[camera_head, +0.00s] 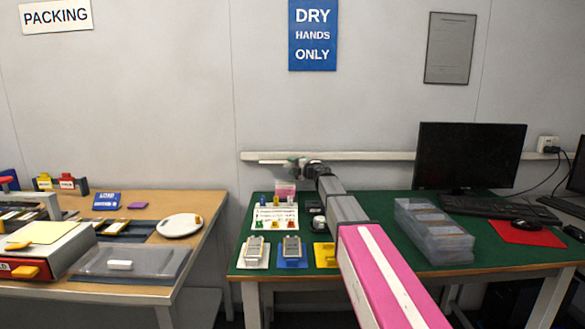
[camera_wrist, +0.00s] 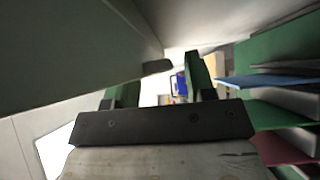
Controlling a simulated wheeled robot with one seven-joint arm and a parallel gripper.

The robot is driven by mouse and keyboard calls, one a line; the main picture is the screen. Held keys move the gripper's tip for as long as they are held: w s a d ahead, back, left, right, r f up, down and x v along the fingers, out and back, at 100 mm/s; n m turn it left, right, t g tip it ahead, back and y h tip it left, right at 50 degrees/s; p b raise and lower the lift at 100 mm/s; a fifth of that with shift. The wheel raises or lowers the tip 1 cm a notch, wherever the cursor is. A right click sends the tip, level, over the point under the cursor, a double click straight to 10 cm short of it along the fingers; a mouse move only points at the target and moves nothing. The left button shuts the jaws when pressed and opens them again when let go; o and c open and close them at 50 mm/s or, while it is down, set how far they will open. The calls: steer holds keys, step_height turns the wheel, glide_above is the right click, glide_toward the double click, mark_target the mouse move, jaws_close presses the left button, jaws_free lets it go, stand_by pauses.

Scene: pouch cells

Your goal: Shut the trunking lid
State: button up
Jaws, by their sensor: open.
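The white trunking (camera_head: 390,156) runs along the wall behind the green bench. A thin pale strip (camera_head: 268,161) shows along its lower left part, left of my gripper; I cannot tell for sure that it is the lid or how far it stands open. My gripper (camera_head: 294,163) is up at the trunking's left part, small and partly hidden by my arm. In the wrist view my gripper (camera_wrist: 155,80) is open, with its two green fingers apart and nothing visible between them. A long grey-green surface (camera_wrist: 70,50) fills the upper left there, close to the fingers.
Below are a white sheet (camera_head: 273,217) with small coloured items, several grey devices on coloured mats, and a clear divided box (camera_head: 433,230). A monitor (camera_head: 470,155) stands to the right. In the wrist view, coloured panels (camera_wrist: 275,85) lie close on the right.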

steer(key=c, duration=0.9)
steer(key=shift+s+r+m, duration=0.1)
steer(key=shift+m, duration=0.2)
steer(key=shift+r+m+g+h, duration=0.65)
steer(key=shift+m+g, duration=0.3)
steer(key=shift+g, duration=0.2)
steer(key=shift+r+m+g+h, duration=0.6)
steer(key=shift+m+g, duration=0.35)
steer(key=shift+g, duration=0.2)
steer(key=o, duration=0.9)
